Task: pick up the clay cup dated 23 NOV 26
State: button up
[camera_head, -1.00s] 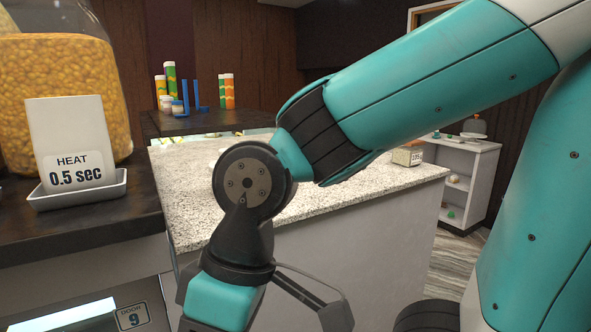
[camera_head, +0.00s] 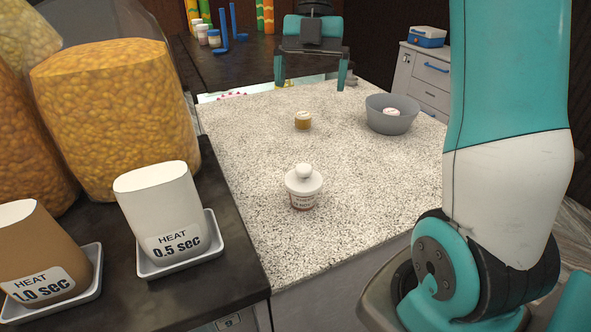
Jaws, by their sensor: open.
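My gripper (camera_head: 310,82) is open and empty at the top of the head view, fingers pointing down, above the far part of the speckled counter (camera_head: 245,185). A white-lidded cup (camera_head: 303,190) with a round knob and a red-printed label stands upright nearer the front of the counter. Its print is too small to read surely. A small tan cup (camera_head: 303,123) with a pale top stands farther back, below my gripper in the picture and apart from it. No date is legible on it, so I cannot tell which is dated 23 NOV 26.
A grey bowl (camera_head: 390,123) holding a white round item (camera_head: 391,112) stands at the right of the counter. At left, large jars (camera_head: 110,115) and heat blocks on trays (camera_head: 165,225) crowd a dark ledge. Colourful tubes and blue stands (camera_head: 224,30) are at the back.

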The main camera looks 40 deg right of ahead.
jog(key=b, duration=0.4)
send_over(304, 166)
jog(key=w+d, duration=0.1)
notch_tip(304, 166, down, 10)
jog(key=shift+w+d+r, duration=0.1)
jog(key=shift+w, duration=0.05)
jog(key=shift+d+p+x, duration=0.2)
jog(key=shift+p+x, duration=0.45)
jog(key=shift+x, duration=2.5)
jog(key=shift+w, duration=0.1)
jog(key=shift+c, duration=0.2)
jog(key=c, duration=1.2)
